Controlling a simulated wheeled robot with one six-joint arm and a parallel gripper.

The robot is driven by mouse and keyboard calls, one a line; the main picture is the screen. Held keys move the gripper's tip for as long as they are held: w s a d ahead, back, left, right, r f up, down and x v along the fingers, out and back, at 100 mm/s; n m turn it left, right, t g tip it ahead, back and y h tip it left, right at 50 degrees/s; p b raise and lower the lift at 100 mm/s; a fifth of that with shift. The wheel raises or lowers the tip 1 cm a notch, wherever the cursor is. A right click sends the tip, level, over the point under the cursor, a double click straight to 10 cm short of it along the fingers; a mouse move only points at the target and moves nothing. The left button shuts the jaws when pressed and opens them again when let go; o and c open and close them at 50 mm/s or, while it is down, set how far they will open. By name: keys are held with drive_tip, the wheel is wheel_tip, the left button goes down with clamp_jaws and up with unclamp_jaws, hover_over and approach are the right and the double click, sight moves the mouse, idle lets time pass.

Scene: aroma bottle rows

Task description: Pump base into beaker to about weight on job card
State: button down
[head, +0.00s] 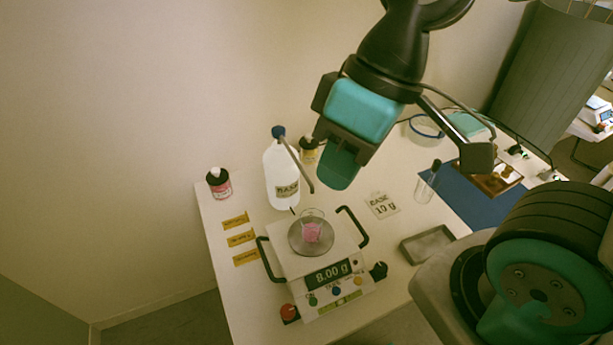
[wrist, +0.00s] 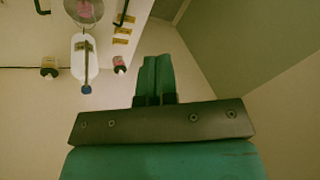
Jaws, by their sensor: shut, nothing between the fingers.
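The base bottle (head: 283,178) is a white bottle labelled BASE with a blue pump head and a spout reaching toward the scale; it also shows in the wrist view (wrist: 83,62). The beaker (head: 312,230) holds pink liquid and stands on the round pan of the scale (head: 283,261), whose display reads 8.00 g. The job card (head: 382,205) reads BASE 10 g and stands right of the scale. My gripper (head: 338,180) is shut and empty, in the air to the right of the pump bottle. In the wrist view its fingers (wrist: 157,76) are together, clear of the bottle.
A dark pink-labelled bottle (head: 219,183) stands at the back left, and a yellow-labelled one (head: 309,150) behind the base bottle. Yellow labels (head: 241,238) lie left of the scale. A grey tray (head: 427,245) and a glass with a dropper (head: 425,188) are at the right.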

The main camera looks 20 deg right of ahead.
drive_tip(key=w+d+r+n+h, duration=0.15)
drive_tip(key=w+n, duration=0.35)
drive_tip(key=w, duration=1.2)
drive_tip(key=n+h+p, duration=0.2)
drive_tip(key=n+h, duration=0.1)
drive_tip(key=n, duration=0.3)
hover_over(279, 129)
wheel_tip(279, 129, down, 5)
drive_tip(key=shift+w+f, duration=0.1)
drive_tip(key=shift+f, duration=0.1)
wheel_tip(279, 129, down, 14)
drive_tip(key=p, duration=0.5)
drive_tip(key=shift+r, duration=0.15)
